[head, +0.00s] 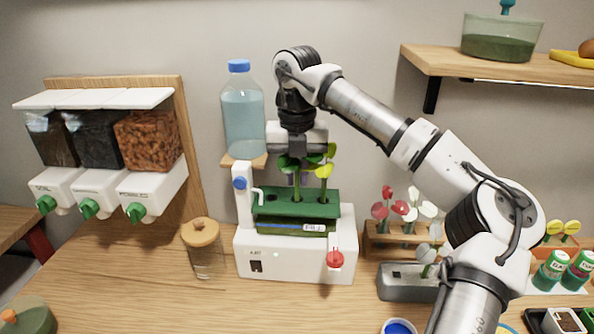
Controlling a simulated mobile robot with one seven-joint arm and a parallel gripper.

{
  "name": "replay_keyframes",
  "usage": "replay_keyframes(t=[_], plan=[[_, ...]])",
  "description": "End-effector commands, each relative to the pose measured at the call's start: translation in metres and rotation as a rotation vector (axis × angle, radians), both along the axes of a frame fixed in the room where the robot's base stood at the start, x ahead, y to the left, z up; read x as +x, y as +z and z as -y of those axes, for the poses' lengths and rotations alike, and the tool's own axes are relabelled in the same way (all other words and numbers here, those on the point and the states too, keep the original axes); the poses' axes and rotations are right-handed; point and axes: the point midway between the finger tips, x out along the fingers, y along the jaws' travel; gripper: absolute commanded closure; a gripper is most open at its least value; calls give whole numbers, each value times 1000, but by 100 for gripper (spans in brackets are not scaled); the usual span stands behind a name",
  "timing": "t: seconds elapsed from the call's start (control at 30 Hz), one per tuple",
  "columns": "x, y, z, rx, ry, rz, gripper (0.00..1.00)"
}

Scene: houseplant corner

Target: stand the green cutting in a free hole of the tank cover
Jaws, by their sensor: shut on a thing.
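My gripper (297,156) points straight down above the tank and is shut on the green cutting (287,164), whose dark green leaves show just under the fingers. Its stem hangs down close to the tank cover; I cannot tell whether its lower end is in a hole or in front of one. The tank cover (272,207) is dark green and lies on the tank in a white machine (290,262). A yellow-green cutting (324,171) stands upright in the cover just right of the green one.
A water bottle (243,120) stands behind the tank at left. A jar with a wooden lid (203,255) is left of the machine. At right are a wooden rack (378,240) with red and white cuttings and a grey tray (400,287). Dispensers (105,150) stand at far left.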

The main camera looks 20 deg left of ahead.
Motion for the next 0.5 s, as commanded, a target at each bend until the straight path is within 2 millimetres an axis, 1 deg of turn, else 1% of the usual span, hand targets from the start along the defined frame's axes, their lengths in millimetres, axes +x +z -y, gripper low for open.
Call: replay_keyframes(t=[0.3,0.5], plan=[[0,-9,0,0,0,0,100],[0,-9,0,0,0,0,100]])
